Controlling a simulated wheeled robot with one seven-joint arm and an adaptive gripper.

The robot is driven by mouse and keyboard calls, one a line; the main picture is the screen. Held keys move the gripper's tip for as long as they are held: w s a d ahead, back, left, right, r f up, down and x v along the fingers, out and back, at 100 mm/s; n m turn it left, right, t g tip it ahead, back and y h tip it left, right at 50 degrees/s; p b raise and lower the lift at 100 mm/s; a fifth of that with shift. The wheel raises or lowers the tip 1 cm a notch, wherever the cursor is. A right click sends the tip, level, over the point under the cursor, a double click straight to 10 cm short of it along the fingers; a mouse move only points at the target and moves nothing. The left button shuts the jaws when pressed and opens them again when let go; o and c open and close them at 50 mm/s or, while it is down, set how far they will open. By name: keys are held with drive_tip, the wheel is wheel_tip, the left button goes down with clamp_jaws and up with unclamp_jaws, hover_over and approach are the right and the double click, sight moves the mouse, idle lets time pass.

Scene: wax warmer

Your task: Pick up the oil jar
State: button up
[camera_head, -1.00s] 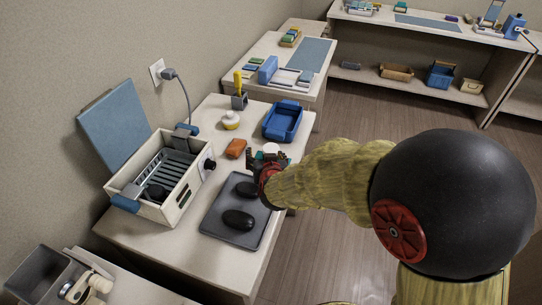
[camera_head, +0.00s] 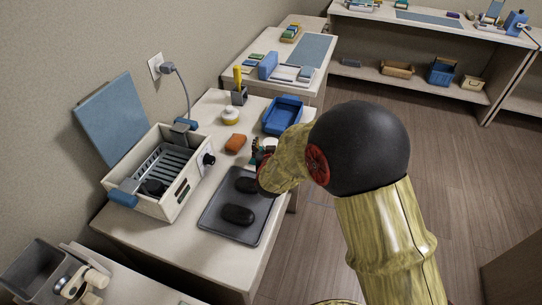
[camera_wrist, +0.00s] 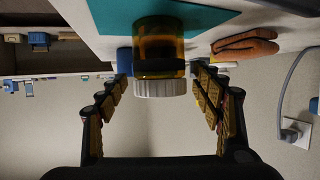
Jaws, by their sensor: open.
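The oil jar (camera_wrist: 158,48) is amber with a dark band and a white ribbed lid. In the wrist view, which shows the scene upside down, it stands on a teal mat (camera_wrist: 205,17). My gripper (camera_wrist: 160,72) is open, with one finger to each side of the jar and a visible gap on both sides. I cannot tell how deep the jar sits between the fingertips. In the head view only the jar's white top (camera_head: 269,143) shows beside my gripper (camera_head: 262,155); my arm hides the rest.
An orange cloth (camera_head: 235,143) lies left of the jar. A blue tray (camera_head: 283,115) and a white-and-yellow pot (camera_head: 230,116) stand behind. A grey tray with dark oval stones (camera_head: 238,214) lies in front. The wax warmer (camera_head: 150,205) with raised lid is at left.

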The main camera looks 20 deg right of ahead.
drive_tip(key=shift+w, duration=0.1)
drive_tip(key=shift+c, duration=1.2)
drive_tip(key=c, duration=1.1)
drive_tip(key=shift+c, duration=0.2)
